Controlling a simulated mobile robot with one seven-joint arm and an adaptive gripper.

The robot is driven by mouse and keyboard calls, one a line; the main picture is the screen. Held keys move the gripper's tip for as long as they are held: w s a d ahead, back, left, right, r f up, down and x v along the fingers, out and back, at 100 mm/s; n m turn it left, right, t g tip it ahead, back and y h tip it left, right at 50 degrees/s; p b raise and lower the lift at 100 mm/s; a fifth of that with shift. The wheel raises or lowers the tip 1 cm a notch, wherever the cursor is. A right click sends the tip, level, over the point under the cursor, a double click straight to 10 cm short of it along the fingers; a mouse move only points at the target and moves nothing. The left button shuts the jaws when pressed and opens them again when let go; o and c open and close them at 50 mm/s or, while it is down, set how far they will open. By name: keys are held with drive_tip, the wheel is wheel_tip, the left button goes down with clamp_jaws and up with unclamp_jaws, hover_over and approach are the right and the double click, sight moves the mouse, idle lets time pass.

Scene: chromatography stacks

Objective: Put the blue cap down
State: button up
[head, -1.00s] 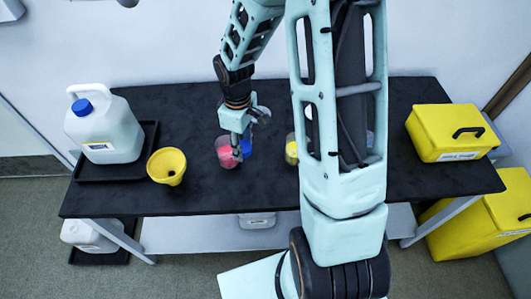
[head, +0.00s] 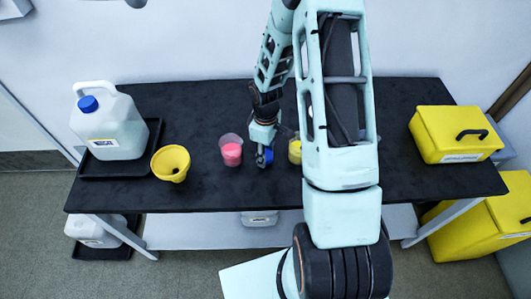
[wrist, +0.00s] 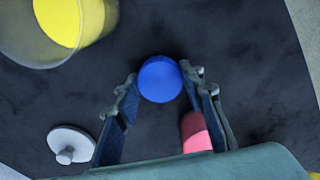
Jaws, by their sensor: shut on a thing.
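My gripper (head: 264,153) points down over the middle of the black bench. Its fingers (wrist: 160,82) are shut on a round blue cap (wrist: 160,78), which sits between the fingertips in the wrist view. The cap also shows in the head view as a small blue patch (head: 267,156) beside the fingers, close above or at the bench top. I cannot tell whether it touches the bench. Another blue cap (head: 88,104) is on the white jug (head: 112,130) at the left.
On the black bench (head: 220,190), a clear beaker with pink contents (head: 231,150) stands left of my gripper and one with yellow contents (head: 295,151) right. A white knobbed disc (wrist: 72,144) lies nearby. A yellow funnel (head: 170,163) is left; a yellow case (head: 455,133) is right.

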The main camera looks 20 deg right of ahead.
drive_tip(key=shift+f, duration=0.1)
drive_tip(key=shift+f+b, duration=0.4)
drive_tip(key=shift+b, duration=0.1)
drive_tip(key=o, duration=1.2)
drive_tip(key=shift+r, duration=0.1)
drive_tip(key=shift+r, duration=0.1)
drive_tip(key=shift+r+p, duration=0.6)
drive_tip(key=shift+r, duration=0.1)
wheel_tip(320, 180, up, 11)
drive_tip(key=shift+r, duration=0.15)
